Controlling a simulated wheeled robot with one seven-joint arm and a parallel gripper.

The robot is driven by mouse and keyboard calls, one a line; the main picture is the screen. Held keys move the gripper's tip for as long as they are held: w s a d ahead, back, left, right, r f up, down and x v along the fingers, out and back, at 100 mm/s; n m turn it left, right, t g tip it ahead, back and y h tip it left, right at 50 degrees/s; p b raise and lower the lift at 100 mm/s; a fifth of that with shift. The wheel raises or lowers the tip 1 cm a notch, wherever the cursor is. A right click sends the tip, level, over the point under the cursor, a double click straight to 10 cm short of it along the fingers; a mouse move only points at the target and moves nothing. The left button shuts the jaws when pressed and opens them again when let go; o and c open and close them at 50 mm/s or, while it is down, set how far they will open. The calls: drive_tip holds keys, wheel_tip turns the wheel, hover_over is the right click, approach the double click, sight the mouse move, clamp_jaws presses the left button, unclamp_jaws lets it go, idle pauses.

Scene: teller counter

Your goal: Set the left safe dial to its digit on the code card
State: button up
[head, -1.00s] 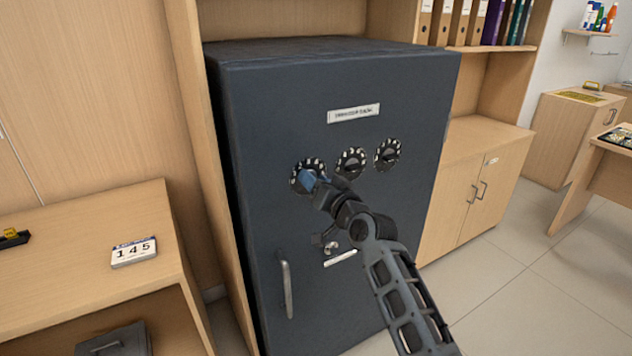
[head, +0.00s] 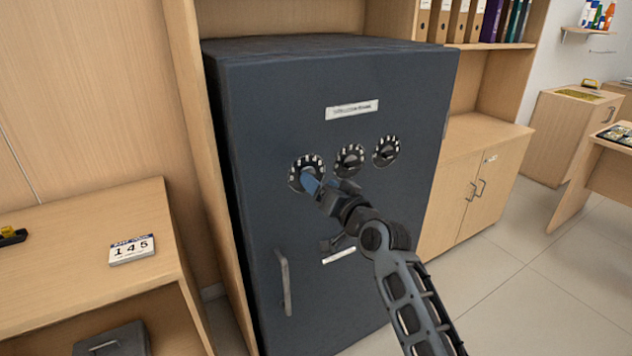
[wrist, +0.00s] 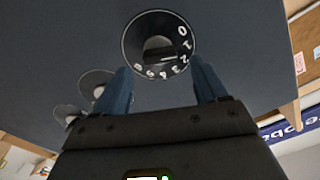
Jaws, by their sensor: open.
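The left safe dial (head: 304,165) is a round black dial with white digits on the dark grey safe door. In the wrist view the dial (wrist: 134,42) shows large, its raised grip bar lying nearly level across it. My gripper (head: 312,184) is at the dial's lower right, partly covering it in the head view. In the wrist view its two blue fingers (wrist: 163,86) are spread, just short of the dial's lower rim, with nothing between them.
The middle dial (head: 350,160) and right dial (head: 387,151) sit close by on the door. Below are the long door handle (head: 284,283) and a small label (head: 339,256). A cabinet wall stands close at the safe's left.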

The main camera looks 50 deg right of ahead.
drive_tip(key=shift+b+v, duration=0.3)
drive_tip(key=shift+v, duration=1.85)
drive_tip(key=s+a+f+n+g+y, duration=0.1)
drive_tip(key=s+a+f+n, duration=0.1)
drive_tip(key=s+a+f, duration=0.5)
drive_tip(key=s+a+f+n+g+y, duration=0.1)
drive_tip(key=s+a+f, duration=0.2)
drive_tip(key=s+a, duration=0.8)
drive_tip(key=s+a+r+n+y, duration=0.1)
drive_tip(key=s+a+r+n, duration=0.2)
drive_tip(key=s, duration=0.7)
drive_tip(key=s+a+r+n+y, duration=0.2)
drive_tip(key=s+r+n, duration=0.1)
drive_tip(key=s, duration=0.8)
drive_tip(key=shift+a+g, duration=0.3)
drive_tip(key=shift+a, duration=0.1)
